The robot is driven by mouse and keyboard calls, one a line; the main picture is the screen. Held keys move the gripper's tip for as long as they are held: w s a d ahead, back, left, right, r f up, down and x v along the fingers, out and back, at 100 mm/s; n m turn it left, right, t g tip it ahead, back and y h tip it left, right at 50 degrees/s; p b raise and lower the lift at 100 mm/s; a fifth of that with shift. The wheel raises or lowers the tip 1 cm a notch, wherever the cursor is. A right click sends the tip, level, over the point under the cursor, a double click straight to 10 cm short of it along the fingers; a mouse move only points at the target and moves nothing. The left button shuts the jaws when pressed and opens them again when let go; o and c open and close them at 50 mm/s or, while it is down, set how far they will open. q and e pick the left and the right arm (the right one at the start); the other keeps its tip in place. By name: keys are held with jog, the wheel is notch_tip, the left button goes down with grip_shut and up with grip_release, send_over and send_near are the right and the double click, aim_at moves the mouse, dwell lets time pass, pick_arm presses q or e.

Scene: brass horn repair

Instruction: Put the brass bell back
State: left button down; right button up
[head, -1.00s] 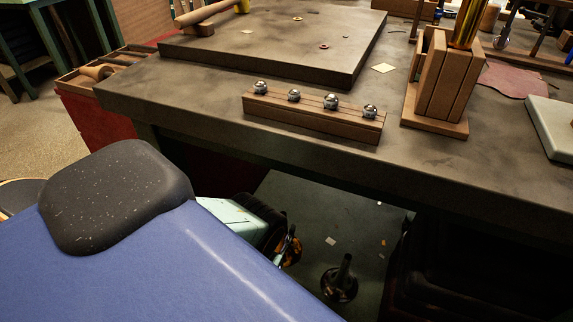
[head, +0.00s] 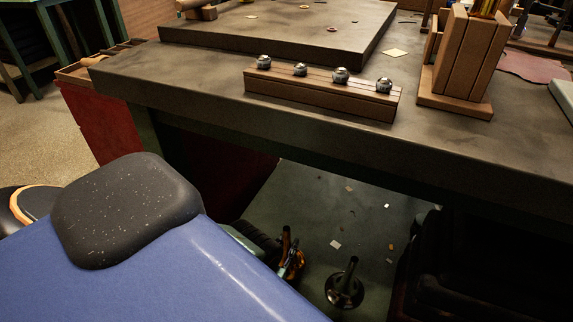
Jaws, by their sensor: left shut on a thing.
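My left gripper (head: 290,262) is low beside the bench, above the dark floor, and partly hidden behind my blue arm. It is shut on a small brass-coloured thing (head: 286,240), mostly hidden, and I cannot tell whether this is the brass bell. A dark, shiny flared piece with an upright stem (head: 344,284), like a horn bell, stands on the floor to the right of the gripper and apart from it. My right gripper is not in view.
The workbench (head: 200,95) edge lies above and beyond the gripper. On it are a wooden rack with several metal balls (head: 322,92), a wooden block stand (head: 460,70) and a raised slab (head: 280,38). Small scraps (head: 336,244) dot the floor. A dark mass is at the lower right.

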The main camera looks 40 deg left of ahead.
pick_arm(q)
notch_tip(320, 180, down, 2)
jog(key=shift+f+b, duration=0.25)
jog(key=shift+b, duration=0.5)
jog(key=shift+r, duration=0.1)
jog(key=c, duration=1)
grip_release()
jog(key=p+v, duration=0.3)
jog(key=v, duration=0.9)
